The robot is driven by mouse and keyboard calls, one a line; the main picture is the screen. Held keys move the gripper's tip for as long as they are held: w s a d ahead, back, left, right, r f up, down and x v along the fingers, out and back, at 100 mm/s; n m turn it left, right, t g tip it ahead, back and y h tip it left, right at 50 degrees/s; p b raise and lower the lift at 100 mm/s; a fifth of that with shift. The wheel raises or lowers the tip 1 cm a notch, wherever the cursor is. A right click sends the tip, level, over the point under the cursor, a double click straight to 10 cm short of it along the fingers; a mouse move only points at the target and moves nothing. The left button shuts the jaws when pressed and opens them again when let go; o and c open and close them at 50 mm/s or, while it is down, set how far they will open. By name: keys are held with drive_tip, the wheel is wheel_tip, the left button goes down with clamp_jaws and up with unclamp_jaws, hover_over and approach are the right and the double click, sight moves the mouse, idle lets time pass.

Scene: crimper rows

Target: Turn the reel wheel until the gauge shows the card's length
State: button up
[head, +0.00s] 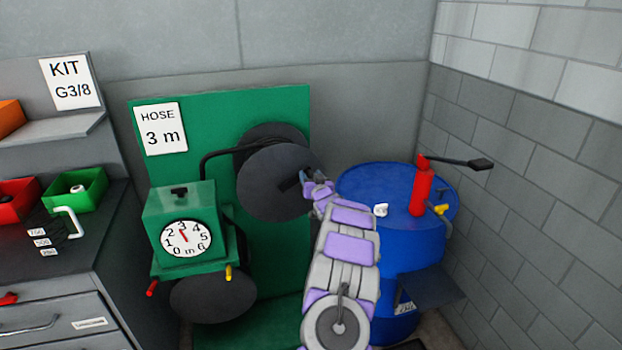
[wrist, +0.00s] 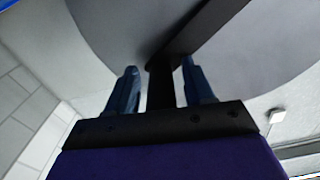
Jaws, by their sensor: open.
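The reel wheel (head: 278,190) is a dark grey disc on a green panel, and its grey face also fills the top of the wrist view (wrist: 110,30). My gripper (head: 306,179) is at the wheel's right side. In the wrist view my gripper (wrist: 160,82) is open, with a dark bar of the wheel (wrist: 205,28) between its two blue fingers. I cannot tell whether they touch it. The gauge (head: 186,238) has a white dial from 0 to 6 m, and its red needle points between 2 and 3. The card (head: 161,128) reads "HOSE 3 m".
A blue drum (head: 400,265) with a red pump (head: 421,190) and black lever stands right of my arm. A brick wall is behind it. At left are a bench with a green bin (head: 75,190), a red bin (head: 15,203) and a "KIT G3/8" sign (head: 71,81).

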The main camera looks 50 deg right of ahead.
clamp_jaws()
idle(0.6)
